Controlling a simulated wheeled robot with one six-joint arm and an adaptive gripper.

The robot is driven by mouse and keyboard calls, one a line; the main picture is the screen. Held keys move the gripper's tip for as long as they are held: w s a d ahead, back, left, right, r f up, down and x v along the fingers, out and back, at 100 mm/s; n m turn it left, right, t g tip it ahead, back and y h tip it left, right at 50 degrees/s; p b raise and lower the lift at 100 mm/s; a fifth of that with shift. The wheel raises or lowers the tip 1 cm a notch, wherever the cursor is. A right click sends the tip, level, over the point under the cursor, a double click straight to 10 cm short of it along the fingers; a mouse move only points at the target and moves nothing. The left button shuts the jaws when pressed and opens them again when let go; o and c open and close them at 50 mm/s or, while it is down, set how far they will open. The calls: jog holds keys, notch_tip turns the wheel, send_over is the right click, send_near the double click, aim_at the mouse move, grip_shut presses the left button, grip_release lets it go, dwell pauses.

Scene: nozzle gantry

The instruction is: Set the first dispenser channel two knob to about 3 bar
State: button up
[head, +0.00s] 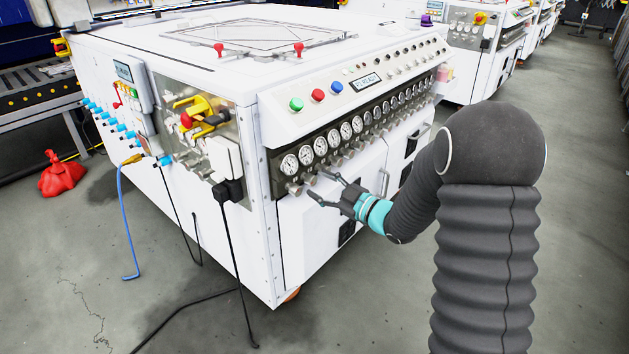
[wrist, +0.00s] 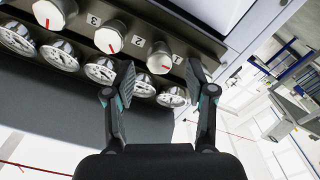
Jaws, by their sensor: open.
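The first dispenser's front panel has a row of round gauges (head: 320,147) above a row of silver knobs (head: 294,188). The wrist view shows the row upside down, with labels 1, 2 and 3. A white-faced knob with a red mark (wrist: 160,58) stands beside label 1. The second knob (wrist: 109,36), apparently channel two, stands beside label 2 and left of my fingers. My gripper (head: 317,185) is open and empty in front of the knobs' near end. In the wrist view my gripper's fingertips (wrist: 160,73) lie either side of the first knob; contact cannot be told. Gauge readings are too small to tell.
Green, red and blue buttons (head: 317,95) and a small display (head: 366,83) sit above the gauges. The white cabinet door (head: 365,190) with a handle is below. Cables hang at the cabinet's left side. The grey floor in front is clear.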

aim_at(311, 180)
jog(key=shift+x, duration=1.45)
grip_shut()
